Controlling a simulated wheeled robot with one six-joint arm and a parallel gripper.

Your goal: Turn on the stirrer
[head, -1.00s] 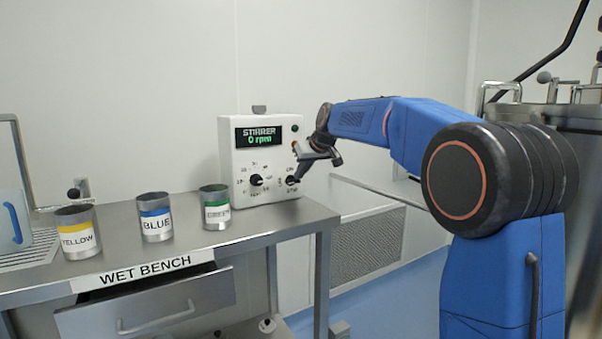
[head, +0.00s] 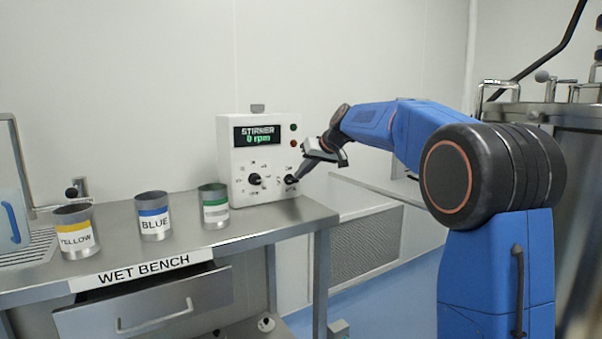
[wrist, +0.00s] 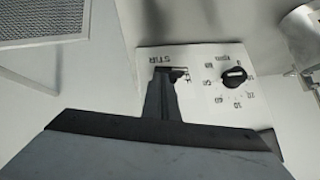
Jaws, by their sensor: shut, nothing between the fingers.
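The stirrer control box (head: 258,150) is a white unit at the back of the wet bench. Its display (head: 257,135) reads "STIRRER 0 rpm" in green. Two black knobs sit on its face, a left knob (head: 255,179) and a right knob (head: 290,179). My gripper (head: 300,172) is shut and empty, its tip at or just in front of the right knob; contact is unclear. In the wrist view my gripper (wrist: 166,75) reaches the panel by the "STIR" lettering and hides most of that knob. The other knob (wrist: 234,76) shows clear, with numbers around it.
Three cans stand on the wet bench (head: 250,222) left of the box: yellow (head: 76,236), blue (head: 154,222) and green (head: 215,212). A drawer (head: 150,305) is below. A large metal vessel (head: 575,140) stands at the right.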

